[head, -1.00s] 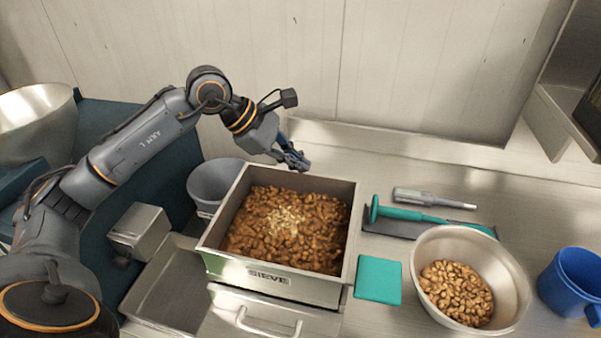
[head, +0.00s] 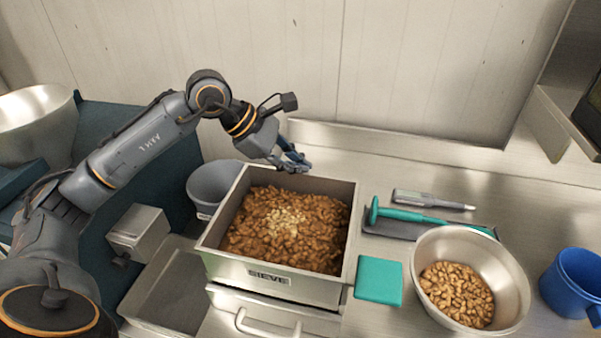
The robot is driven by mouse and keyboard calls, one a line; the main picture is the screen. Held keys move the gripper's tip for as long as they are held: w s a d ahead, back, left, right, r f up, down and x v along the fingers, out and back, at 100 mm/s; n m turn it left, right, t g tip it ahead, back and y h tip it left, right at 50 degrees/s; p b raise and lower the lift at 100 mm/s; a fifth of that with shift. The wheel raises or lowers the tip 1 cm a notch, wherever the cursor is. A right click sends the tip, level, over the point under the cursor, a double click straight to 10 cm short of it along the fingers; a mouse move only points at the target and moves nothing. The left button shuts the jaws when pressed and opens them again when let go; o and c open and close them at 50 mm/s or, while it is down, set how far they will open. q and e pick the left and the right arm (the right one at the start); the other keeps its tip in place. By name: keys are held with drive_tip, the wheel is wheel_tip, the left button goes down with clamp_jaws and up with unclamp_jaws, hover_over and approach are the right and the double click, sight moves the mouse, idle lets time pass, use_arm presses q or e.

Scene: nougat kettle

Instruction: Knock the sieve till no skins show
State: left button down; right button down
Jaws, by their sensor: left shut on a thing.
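The sieve (head: 269,278) is a metal box with a label on its front, filled with brown nuts (head: 320,235). A patch of pale skins (head: 284,221) shows on top near the middle of the nuts. My left gripper (head: 293,162) is at the sieve's back rim, pointing down and to the right. It is shut on the sieve's back edge; its fingertips are small and the exact contact is hard to see. My right gripper is not in view.
A teal block (head: 378,280) sits close to the sieve's right side. A teal mallet (head: 410,215), a grey-handled tool (head: 430,199), a steel bowl of nuts (head: 425,252) and a blue mug (head: 573,283) are further right. A grey bucket (head: 212,183) stands left behind the sieve.

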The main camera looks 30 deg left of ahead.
use_arm(q)
drive_tip(key=shift+s+a+f, duration=0.1)
drive_tip(key=shift+f, duration=0.5)
drive_tip(key=shift+w+a+r+p, duration=0.15)
drive_tip(key=shift+w+r+p, duration=0.2)
drive_tip(key=shift+r+p, duration=0.2)
drive_tip(key=shift+w+a+r, duration=0.25)
drive_tip(key=shift+w+a, duration=0.05)
drive_tip(key=shift+w, duration=0.35)
drive_tip(key=shift+s+d+r, duration=0.15)
drive_tip(key=shift+s+r, duration=0.1)
drive_tip(key=shift+r, duration=0.05)
drive_tip(key=r+p, duration=0.2)
drive_tip(key=w+r+p, duration=0.1)
drive_tip(key=r+p, duration=0.1)
drive_tip(key=shift+w+r, duration=0.15)
drive_tip(key=shift+r, duration=0.25)
